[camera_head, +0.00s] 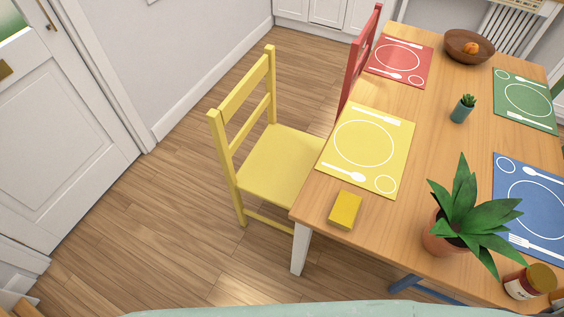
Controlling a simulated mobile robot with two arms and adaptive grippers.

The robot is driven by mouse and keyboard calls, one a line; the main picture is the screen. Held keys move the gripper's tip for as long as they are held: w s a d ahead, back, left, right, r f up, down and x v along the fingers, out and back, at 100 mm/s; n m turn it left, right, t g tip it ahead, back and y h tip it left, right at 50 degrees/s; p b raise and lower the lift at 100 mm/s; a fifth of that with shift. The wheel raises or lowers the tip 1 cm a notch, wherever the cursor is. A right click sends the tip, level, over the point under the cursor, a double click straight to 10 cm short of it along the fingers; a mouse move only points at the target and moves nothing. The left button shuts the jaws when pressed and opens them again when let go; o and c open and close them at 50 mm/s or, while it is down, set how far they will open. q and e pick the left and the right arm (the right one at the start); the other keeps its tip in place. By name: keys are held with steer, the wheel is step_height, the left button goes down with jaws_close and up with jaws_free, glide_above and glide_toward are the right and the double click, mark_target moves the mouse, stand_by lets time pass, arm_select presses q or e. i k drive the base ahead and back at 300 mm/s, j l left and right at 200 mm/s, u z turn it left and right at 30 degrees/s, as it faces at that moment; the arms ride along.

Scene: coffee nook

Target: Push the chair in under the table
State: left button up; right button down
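A yellow wooden chair (270,165) stands at the left side of the wooden table (418,205). Its slatted back (243,95) is on the side away from the table, and its seat faces the table. The front edge of the seat reaches the table's left edge near the yellow placemat (366,148); the table hides whatever lies beyond. A red chair (359,62) stands further back along the same side, mostly hidden behind the table, with its back close to the table edge. Neither of my grippers is in view.
Open wood floor (150,215) lies left of the yellow chair, up to a white door (60,125) and wall. A white table leg (301,248) stands at the near corner. A potted plant (468,215), jar (528,282), yellow box (345,210) and bowl (460,48) are on the table.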

mark_target(276, 170)
steer(key=i+j+z, duration=0.1)
steer(key=z, duration=0.3)
steer(key=j+z, duration=0.35)
steer(key=i+j+z, duration=0.1)
steer(key=j+z, duration=0.5)
steer(key=z, duration=0.2)
